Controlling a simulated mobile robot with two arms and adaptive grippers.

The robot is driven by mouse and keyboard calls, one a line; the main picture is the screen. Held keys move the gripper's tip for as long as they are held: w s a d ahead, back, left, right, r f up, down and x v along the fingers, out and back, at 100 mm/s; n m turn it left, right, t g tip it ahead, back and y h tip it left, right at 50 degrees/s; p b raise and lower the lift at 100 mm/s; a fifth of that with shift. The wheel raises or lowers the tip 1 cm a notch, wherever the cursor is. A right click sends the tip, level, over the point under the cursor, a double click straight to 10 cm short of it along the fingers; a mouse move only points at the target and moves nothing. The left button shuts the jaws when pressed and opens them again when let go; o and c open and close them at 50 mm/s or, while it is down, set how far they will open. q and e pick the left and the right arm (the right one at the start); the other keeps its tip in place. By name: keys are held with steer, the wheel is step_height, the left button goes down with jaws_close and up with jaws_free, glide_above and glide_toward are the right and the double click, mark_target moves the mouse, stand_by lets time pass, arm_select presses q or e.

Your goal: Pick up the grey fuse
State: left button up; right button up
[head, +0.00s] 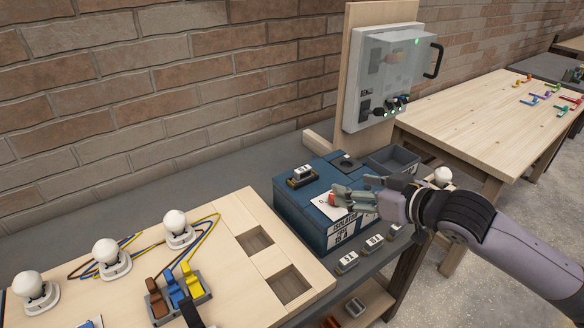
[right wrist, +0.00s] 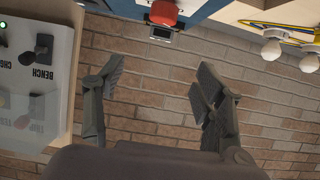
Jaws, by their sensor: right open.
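I cannot tell for sure which piece is the grey fuse. Several small grey pieces with white labels (head: 347,262) lie in a row in front of the blue isolator box (head: 301,222). Another dark labelled piece (head: 302,175) sits on top of the box. My right gripper (head: 338,199) is over the box top, by a red knob (head: 332,200), and hides part of it. In the right wrist view its fingers (right wrist: 158,88) are spread with nothing between them but brick wall behind. The red knob (right wrist: 163,13) shows beyond the fingertips. My left gripper is not in view.
A wooden board (head: 215,215) with white bulbs (head: 110,255), wires and coloured levers lies at left. A panel box (head: 388,75) stands behind the blue box. A grey open bin (head: 392,163) is at its right. A wooden table (head: 490,120) is farther right.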

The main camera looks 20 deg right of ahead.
steer(key=p, duration=0.2)
glide_toward(305, 171)
steer(key=w+f, duration=0.1)
steer(key=w+f+p, duration=0.1)
steer(key=shift+w+a, duration=0.35)
steer(key=shift+w, duration=0.2)
steer(key=shift+w+a+p, duration=0.2)
steer(key=shift+w+p, duration=0.1)
steer(key=x, duration=0.2)
steer(key=p+x, duration=0.1)
steer(key=shift+w+a+r, duration=0.15)
steer(key=shift+w+a, duration=0.05)
steer(key=shift+w, duration=0.15)
steer(key=shift+w+a+f, duration=0.15)
steer(key=shift+w+f, duration=0.05)
steer(key=shift+w, duration=0.15)
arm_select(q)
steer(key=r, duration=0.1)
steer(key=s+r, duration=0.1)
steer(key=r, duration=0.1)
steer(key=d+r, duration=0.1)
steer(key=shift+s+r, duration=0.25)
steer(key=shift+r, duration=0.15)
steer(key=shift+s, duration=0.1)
arm_select(e)
steer(key=shift+s, duration=0.1)
steer(key=shift+c, duration=0.5)
